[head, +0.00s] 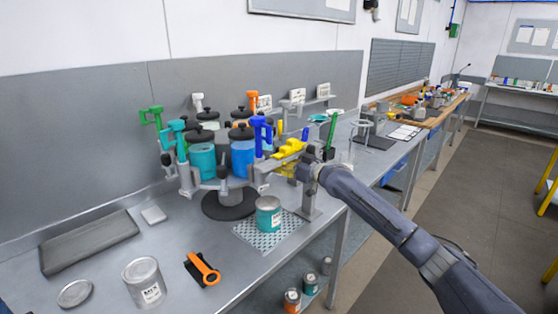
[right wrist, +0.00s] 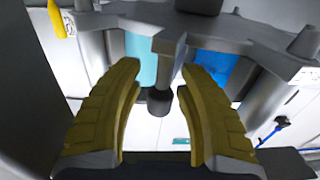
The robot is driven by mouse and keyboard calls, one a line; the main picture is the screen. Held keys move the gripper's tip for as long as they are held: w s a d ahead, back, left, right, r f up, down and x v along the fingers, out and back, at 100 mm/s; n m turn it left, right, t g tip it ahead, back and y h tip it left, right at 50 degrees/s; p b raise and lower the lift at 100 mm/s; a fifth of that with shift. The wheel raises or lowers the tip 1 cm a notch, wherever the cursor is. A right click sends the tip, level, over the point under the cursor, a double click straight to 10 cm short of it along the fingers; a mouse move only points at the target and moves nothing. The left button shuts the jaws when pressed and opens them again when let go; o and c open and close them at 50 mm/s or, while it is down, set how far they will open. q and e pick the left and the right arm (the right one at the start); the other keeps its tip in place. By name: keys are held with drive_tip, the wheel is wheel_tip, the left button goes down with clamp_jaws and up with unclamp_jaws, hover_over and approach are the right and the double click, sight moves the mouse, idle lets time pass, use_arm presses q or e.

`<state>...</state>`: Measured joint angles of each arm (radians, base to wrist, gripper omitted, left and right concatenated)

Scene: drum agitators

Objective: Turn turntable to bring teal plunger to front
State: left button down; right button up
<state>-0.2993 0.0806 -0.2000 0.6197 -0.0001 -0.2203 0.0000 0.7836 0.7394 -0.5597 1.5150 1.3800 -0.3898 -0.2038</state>
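The turntable (head: 228,205) stands on the bench with a grey ring frame carrying several coloured plungers. The teal plunger (head: 178,135) is at the frame's left front, near a teal drum (head: 201,158). The blue plunger (head: 262,130) is at the right front, beside a blue drum (head: 243,157). A green plunger (head: 151,117) is at the far left, with white and orange ones behind. My right gripper (head: 279,155) is at the frame's right side. In the right wrist view its yellow fingers (right wrist: 160,86) are apart, near a dark round knob (right wrist: 160,102). I cannot tell whether they touch it. My left gripper is out of view.
A teal-labelled can (head: 268,218) stands on a perforated mat (head: 285,232) in front of the turntable. A grey wall panel (head: 75,150) stands behind.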

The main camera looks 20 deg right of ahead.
drive_tip(key=shift+o, duration=0.8)
drive_tip(key=shift+a, duration=0.1)
drive_tip(key=v, duration=1.2)
